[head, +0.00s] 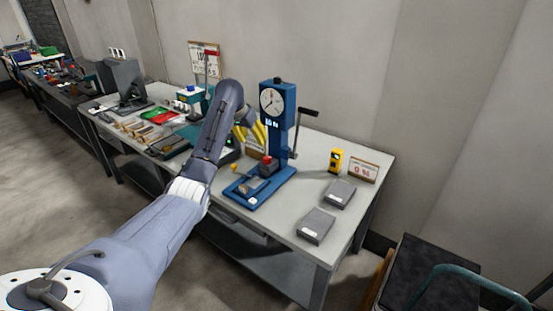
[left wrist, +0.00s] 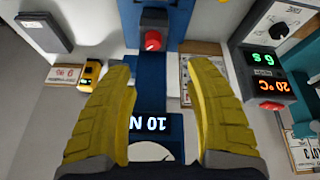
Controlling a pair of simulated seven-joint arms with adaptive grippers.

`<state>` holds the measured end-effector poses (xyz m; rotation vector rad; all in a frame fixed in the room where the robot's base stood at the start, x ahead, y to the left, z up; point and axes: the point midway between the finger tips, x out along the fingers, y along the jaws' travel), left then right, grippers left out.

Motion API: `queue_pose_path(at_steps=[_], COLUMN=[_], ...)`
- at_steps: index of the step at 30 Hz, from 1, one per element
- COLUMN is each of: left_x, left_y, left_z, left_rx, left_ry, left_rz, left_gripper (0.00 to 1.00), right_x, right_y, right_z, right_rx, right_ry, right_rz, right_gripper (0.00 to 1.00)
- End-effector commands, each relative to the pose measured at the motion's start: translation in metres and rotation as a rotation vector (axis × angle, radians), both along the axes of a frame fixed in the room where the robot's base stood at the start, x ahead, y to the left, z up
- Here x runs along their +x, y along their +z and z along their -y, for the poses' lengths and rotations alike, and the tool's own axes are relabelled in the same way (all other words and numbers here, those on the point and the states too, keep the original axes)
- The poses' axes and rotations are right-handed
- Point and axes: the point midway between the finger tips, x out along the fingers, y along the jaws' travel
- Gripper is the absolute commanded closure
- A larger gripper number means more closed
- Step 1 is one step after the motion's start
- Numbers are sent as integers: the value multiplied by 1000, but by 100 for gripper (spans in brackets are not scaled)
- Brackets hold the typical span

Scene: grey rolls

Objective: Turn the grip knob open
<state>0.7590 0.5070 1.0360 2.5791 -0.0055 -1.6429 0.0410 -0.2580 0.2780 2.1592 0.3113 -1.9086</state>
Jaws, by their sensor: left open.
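A blue test stand (head: 276,130) with a round dial stands on the grey worktable. A red knob (left wrist: 152,41) sits on a dark block low on the stand; I take it to be the grip knob. The red and dark block also shows in the head view (head: 268,166). My left gripper (head: 254,134) is beside the stand's column, above the block. In the left wrist view its yellow fingers (left wrist: 160,72) are spread with nothing between them, and the knob lies beyond their tips, apart from them. My right gripper is in neither view.
A black crank handle (head: 306,112) sticks out right of the stand. Two grey slabs (head: 316,225) and a yellow device (head: 336,160) lie to the right. A box with lit displays (left wrist: 268,75) is close by. Bare tabletop lies around the slabs.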

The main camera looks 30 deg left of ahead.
Motion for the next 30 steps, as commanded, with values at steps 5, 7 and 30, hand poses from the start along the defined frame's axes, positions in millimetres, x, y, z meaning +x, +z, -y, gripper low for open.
queue_pose_path(at_steps=[5, 7, 30], left_x=[-5, -7, 30], left_y=[25, 30, -59], left_z=[8, 9, 8], left_rx=[48, 59, 69], left_ry=[-1, 0, 2], left_rz=[-32, -39, -49], left_gripper=[46, 46, 46], right_x=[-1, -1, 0], right_y=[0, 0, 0], right_z=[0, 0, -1], right_rx=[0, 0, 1], right_ry=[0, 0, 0], right_rz=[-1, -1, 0], right_gripper=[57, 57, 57])
